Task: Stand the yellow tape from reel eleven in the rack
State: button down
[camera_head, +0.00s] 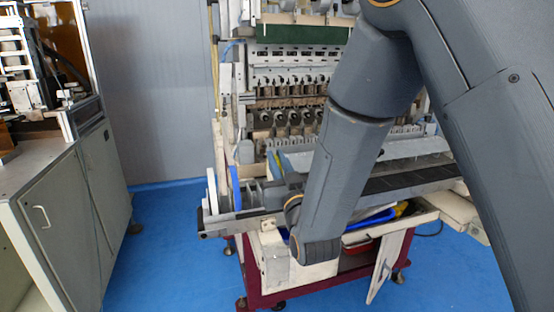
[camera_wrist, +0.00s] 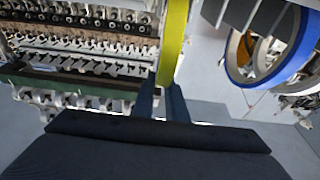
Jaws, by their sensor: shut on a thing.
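The yellow tape (camera_wrist: 173,42) is a ring seen nearly edge-on in the wrist view, rising from between the fingers of my gripper (camera_wrist: 162,103). My gripper is shut on it. Its lower part is hidden between the fingers. In the head view my arm hides the gripper and the tape. At the right of the wrist view a blue ring (camera_wrist: 298,52) stands beside several dark grey plates (camera_wrist: 248,14), apart from the yellow tape. I cannot tell from these frames which part is the rack or which reel is eleven.
The coil winder (camera_head: 290,95) fills the middle of the head view, on a dark red frame (camera_head: 262,298). A blue disc (camera_head: 234,187) and a white disc (camera_head: 211,190) stand at its left end. A grey cabinet (camera_head: 50,215) is at left, with clear blue floor (camera_head: 165,245) between.

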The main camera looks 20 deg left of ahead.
jog(key=shift+f+b, duration=0.55)
jog(key=shift+f, duration=0.25)
jog(key=c, duration=2)
grip_release()
jog(key=shift+c, duration=0.2)
jog(key=shift+s+d, duration=0.1)
jog(key=shift+r+v, duration=0.1)
jog(key=shift+v, duration=1.3)
jog(key=shift+r+v, duration=0.15)
jog(key=shift+v, duration=1.25)
jog(key=o, duration=0.6)
jog(key=shift+c, duration=0.2)
jog(key=shift+s, duration=0.1)
